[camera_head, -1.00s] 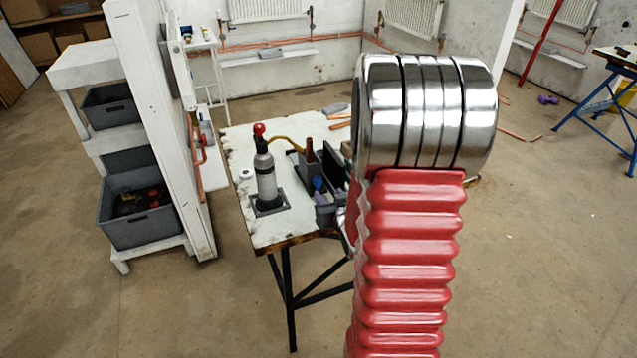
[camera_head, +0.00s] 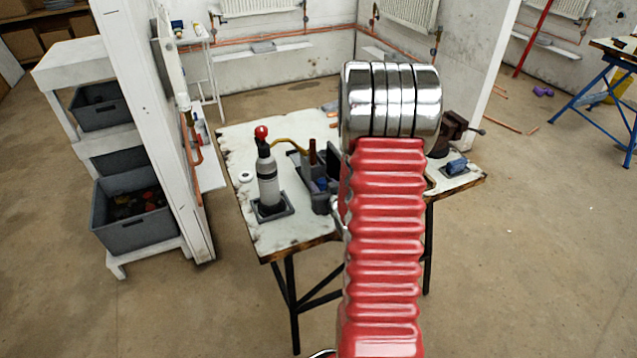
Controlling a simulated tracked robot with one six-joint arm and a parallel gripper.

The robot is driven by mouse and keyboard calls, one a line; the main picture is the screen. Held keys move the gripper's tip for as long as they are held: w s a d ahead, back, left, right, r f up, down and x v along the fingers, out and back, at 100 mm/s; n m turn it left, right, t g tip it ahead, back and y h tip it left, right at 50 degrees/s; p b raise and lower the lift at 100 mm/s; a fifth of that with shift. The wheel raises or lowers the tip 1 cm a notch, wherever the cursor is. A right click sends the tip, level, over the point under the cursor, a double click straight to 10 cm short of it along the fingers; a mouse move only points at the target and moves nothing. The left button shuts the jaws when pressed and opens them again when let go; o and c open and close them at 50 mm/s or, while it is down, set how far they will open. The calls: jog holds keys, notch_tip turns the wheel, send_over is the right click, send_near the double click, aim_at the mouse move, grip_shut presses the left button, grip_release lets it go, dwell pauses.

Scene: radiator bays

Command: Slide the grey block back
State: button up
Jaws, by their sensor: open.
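A small flat grey block (camera_head: 263,46) lies on the white ledge below the radiator on the back wall. Another small grey piece (camera_head: 330,106) shows at the back edge of the workbench, partly hidden by my arm. I cannot tell which of them is the task's grey block. My gripper is not in view; only my arm's red bellows and silver joint show, standing in front of the workbench.
The white workbench (camera_head: 241,150) carries a grey bottle with a red top (camera_head: 267,178), a dark tool caddy (camera_head: 320,190), a dark vise (camera_head: 455,128) and a blue item (camera_head: 457,166). A white shelf with grey bins (camera_head: 130,215) stands left.

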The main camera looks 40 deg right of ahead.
jog(key=shift+w+d+f, duration=0.1)
jog(key=shift+w+d, duration=0.05)
jog(key=shift+w, duration=0.15)
jog(key=shift+c, duration=0.4)
grip_shut()
